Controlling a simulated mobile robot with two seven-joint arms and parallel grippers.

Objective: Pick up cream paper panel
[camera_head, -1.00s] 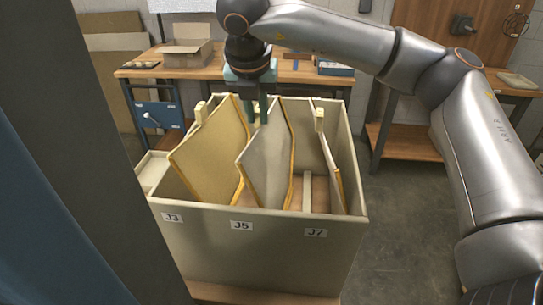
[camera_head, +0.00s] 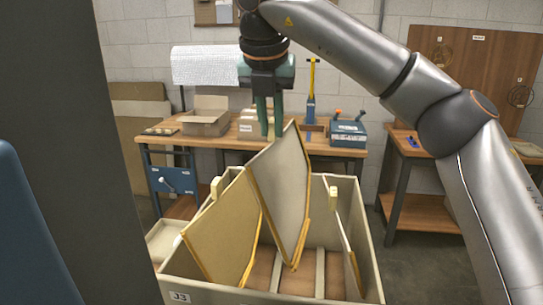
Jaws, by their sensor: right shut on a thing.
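My right gripper (camera_head: 269,128) points down and is shut on the top of a cream paper panel (camera_head: 280,188) with a yellow-tan edge. This folded panel hangs upright, its upper part above the crate walls and its lower tip still within the crate (camera_head: 372,262). A yellower panel (camera_head: 222,236) leans in the crate to its left and partly overlaps it in the picture. Another panel (camera_head: 346,237) stands nearly edge-on at the right wall. My left gripper is not in view.
The crate has slats on its floor and a J3 label in front. Behind stands a workbench (camera_head: 220,142) with an open cardboard box (camera_head: 205,117), a blue box (camera_head: 347,132) and a yellow-and-blue tool (camera_head: 311,95). Another table (camera_head: 415,150) stands right.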

